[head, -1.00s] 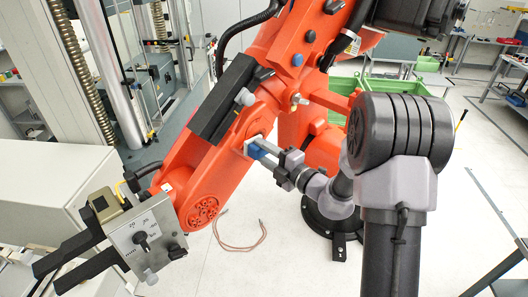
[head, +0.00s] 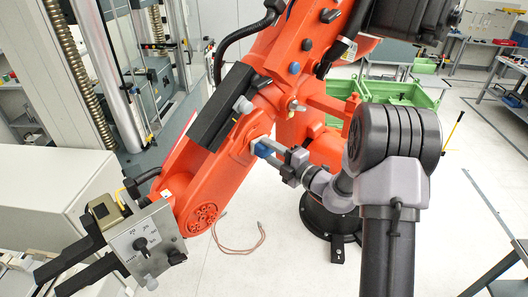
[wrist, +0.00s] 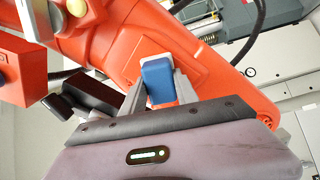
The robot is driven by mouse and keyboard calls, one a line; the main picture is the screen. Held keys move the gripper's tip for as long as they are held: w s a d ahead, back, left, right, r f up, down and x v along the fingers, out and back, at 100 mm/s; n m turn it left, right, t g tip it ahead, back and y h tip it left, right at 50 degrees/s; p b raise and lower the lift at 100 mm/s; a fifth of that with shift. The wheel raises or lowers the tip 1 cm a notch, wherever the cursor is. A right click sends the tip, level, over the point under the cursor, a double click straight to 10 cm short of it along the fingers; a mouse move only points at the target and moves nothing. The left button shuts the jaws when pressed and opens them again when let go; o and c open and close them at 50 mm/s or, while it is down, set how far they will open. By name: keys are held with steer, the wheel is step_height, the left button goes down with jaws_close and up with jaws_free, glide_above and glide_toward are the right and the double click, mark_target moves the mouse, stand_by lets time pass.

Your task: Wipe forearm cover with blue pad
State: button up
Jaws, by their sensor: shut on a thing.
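The large orange robot's forearm (head: 207,168) slopes down to the left in the head view, with a smooth orange cover surface (wrist: 205,62) filling much of the wrist view. My gripper (head: 276,155) is at the right side of this forearm, shut on a blue pad (head: 264,149). In the wrist view the blue pad (wrist: 157,82) sits between the two grey fingers, with its pale far face against or very close to the orange cover. I cannot tell for sure whether they touch.
A grey metal tool box with black jaws (head: 146,240) is on the forearm's lower end. A black block (head: 225,105) and knobs sit along the arm. A reddish cable loop (head: 240,247) lies on the floor. Green crates (head: 400,92) stand behind.

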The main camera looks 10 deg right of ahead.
steer(key=shift+s+a+p, duration=0.35)
steer(key=shift+a, duration=0.3)
steer(key=shift+s+a+p, duration=0.3)
steer(key=shift+s+a, duration=0.05)
steer(key=shift+a, duration=0.25)
steer(key=shift+s+a+p, duration=0.35)
steer(key=shift+a, duration=0.3)
steer(key=shift+d, duration=0.1)
steer(key=shift+s+d, duration=0.15)
steer(key=shift+s, duration=0.1)
steer(key=shift+b+v, duration=0.35)
steer(key=shift+v, duration=2.25)
steer(key=v, duration=0.3)
